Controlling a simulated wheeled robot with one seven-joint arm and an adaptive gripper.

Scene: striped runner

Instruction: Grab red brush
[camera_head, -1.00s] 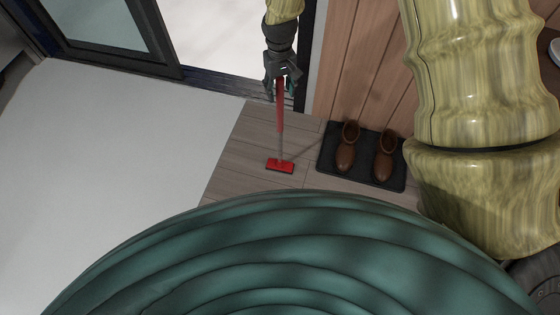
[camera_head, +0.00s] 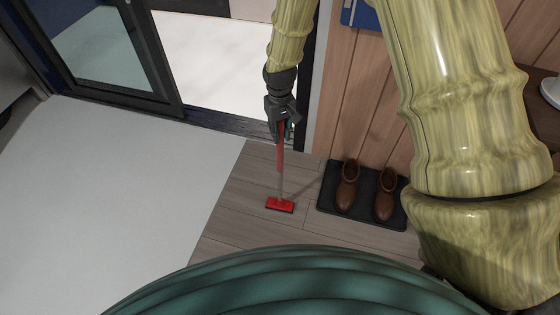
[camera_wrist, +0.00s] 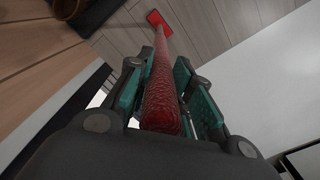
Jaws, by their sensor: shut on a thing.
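The red brush (camera_head: 280,205) has a long red handle and a flat red head, and stands nearly upright over the wooden floor in the head view. I cannot tell whether its head touches the floor. My gripper (camera_head: 281,127) is shut on the upper part of the handle. In the wrist view the thick textured red handle (camera_wrist: 163,85) runs between the teal finger pads of my gripper (camera_wrist: 165,80), with the brush head (camera_wrist: 156,18) at the far end.
A dark mat (camera_head: 363,209) with a pair of brown boots (camera_head: 347,188) lies right of the brush, beside a wood-panelled wall (camera_head: 350,90). A glass door (camera_head: 95,45) and a bright doorway are behind. A pale floor area (camera_head: 130,190) at the left is clear.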

